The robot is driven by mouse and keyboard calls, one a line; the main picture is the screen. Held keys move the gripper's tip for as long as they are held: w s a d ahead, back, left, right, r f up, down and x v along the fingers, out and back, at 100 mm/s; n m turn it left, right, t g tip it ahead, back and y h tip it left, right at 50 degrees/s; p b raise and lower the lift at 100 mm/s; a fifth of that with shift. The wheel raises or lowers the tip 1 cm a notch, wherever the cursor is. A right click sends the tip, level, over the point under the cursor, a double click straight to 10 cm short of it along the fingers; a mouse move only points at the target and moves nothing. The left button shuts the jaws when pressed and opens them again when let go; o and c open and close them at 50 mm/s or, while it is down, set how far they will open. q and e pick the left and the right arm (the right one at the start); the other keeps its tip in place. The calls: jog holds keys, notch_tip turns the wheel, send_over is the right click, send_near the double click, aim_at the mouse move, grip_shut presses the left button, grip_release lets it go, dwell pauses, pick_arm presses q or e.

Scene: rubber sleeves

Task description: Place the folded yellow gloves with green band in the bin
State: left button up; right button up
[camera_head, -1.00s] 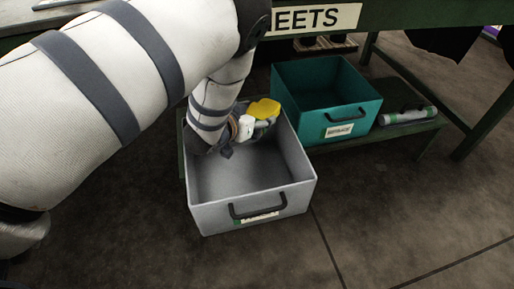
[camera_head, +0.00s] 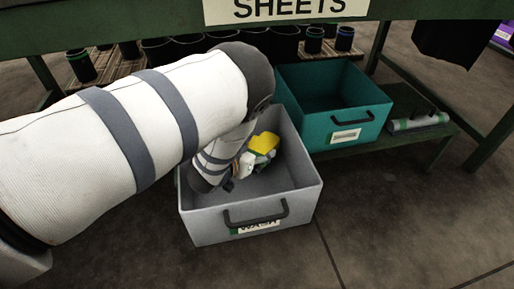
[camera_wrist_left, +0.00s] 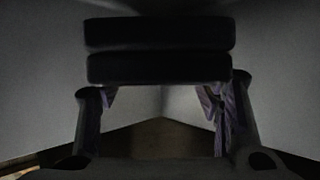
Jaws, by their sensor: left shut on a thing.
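The folded yellow gloves (camera_head: 264,142) show as a yellow patch inside the grey bin (camera_head: 205,226), towards its back wall. My left gripper (camera_head: 248,164) reaches down into this bin and is shut on the gloves. My forearm and wrist hide part of the gloves and of the bin's left side. I cannot make out the green band clearly. The left wrist view is dark; it shows the gripper fingers (camera_wrist_left: 163,118) between pale walls, and a dark two-layered shape above them that I cannot identify. My right gripper is not in view.
A teal bin (camera_head: 358,133) stands right beside the grey one on a green shelf. A grey-green roll (camera_head: 420,122) lies to its right. A green table edge with a "SHEETS" sign (camera_head: 285,10) runs above. Several dark pots stand behind. The floor in front is clear.

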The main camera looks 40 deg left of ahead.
aim_at(250, 149)
pick_arm(q)
jog(key=shift+f, duration=0.35)
jog(key=o, duration=1.2)
jog(key=s+r+p, duration=0.2)
jog(key=s+r, duration=0.1)
jog(key=shift+s+d+r, duration=0.1)
jog(key=shift+r, duration=0.2)
jog(key=p+v, duration=0.1)
jog(key=v, duration=0.1)
jog(key=p+v, duration=0.1)
jog(key=v, duration=0.2)
jog(key=p+v, duration=0.1)
jog(key=v, duration=0.2)
jog(key=shift+s+d+f, duration=0.1)
jog(key=shift+s+f, duration=0.15)
jog(key=shift+f, duration=0.05)
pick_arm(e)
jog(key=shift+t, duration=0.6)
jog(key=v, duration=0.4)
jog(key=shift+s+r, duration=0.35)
